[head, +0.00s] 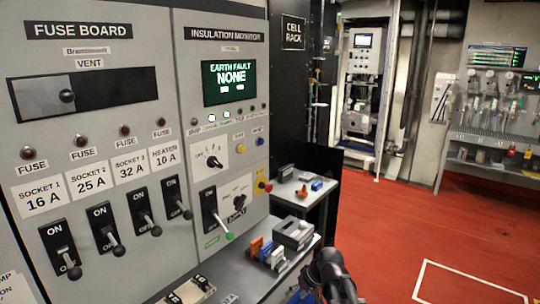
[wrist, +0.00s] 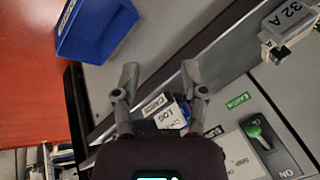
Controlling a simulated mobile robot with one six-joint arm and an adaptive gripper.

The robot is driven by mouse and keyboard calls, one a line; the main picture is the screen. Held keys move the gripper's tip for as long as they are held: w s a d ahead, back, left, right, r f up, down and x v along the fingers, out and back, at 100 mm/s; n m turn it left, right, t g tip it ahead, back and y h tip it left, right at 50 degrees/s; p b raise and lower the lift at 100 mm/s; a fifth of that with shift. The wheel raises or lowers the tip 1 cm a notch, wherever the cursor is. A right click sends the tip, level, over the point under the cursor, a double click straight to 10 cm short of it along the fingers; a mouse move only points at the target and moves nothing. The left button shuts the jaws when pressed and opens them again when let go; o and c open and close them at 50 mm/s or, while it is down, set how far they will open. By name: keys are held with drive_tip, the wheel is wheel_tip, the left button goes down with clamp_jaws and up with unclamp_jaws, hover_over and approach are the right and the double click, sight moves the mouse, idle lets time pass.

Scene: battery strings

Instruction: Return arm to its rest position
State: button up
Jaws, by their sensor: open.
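My gripper (wrist: 159,75) shows in the wrist view with its two grey fingers spread apart and nothing between them. Beyond the fingers are a grey shelf edge and a white labelled box (wrist: 166,113), partly hidden by the gripper. In the head view a dark part of my arm (head: 334,272) shows at the bottom, right of the bench; the fingers cannot be made out there.
A blue bin (wrist: 95,28) lies left of the fingers in the wrist view. The grey bench (head: 240,285) holds orange, blue and grey items below the fuse board (head: 85,112). A small table (head: 300,192) stands behind. Red floor (head: 440,225) is clear to the right.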

drive_tip(key=s+d+f+m+g+h, duration=0.1)
drive_tip(key=s+d+m+g+h, duration=0.1)
drive_tip(key=s+d+h, duration=0.3)
drive_tip(key=s+d, duration=0.3)
drive_tip(key=s, duration=0.2)
drive_tip(key=shift+s+d+f+p, duration=0.15)
drive_tip(key=shift+s+d+p, duration=0.15)
drive_tip(key=shift+d+p, duration=0.1)
drive_tip(key=shift+a, duration=0.1)
